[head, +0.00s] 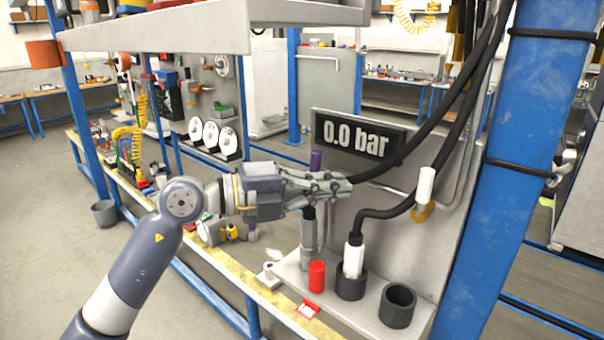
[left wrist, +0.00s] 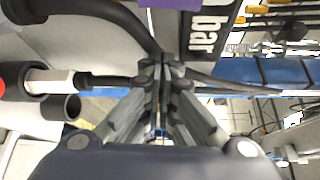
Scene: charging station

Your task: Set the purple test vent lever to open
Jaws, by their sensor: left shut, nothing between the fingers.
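The purple test vent lever (head: 316,160) shows in the head view as a short upright purple piece just above and behind my left gripper. A purple patch (left wrist: 178,4) also shows at the top edge of the left wrist view. My left gripper (head: 346,186) is shut and empty, pointing right in front of the grey panel, below the pressure display. Its closed fingers (left wrist: 166,72) fill the middle of the left wrist view. The gripper hides the lower part of the lever, and I cannot tell whether they touch. My right gripper is not in view.
The display (head: 358,138) reads 0.0 bar. Black hoses (head: 440,128) cross to the right of the gripper. On the ledge below stand a red cylinder (head: 317,277), a white plug (head: 353,260) in a black socket, and an empty black socket (head: 398,306). A blue post (head: 520,150) stands right.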

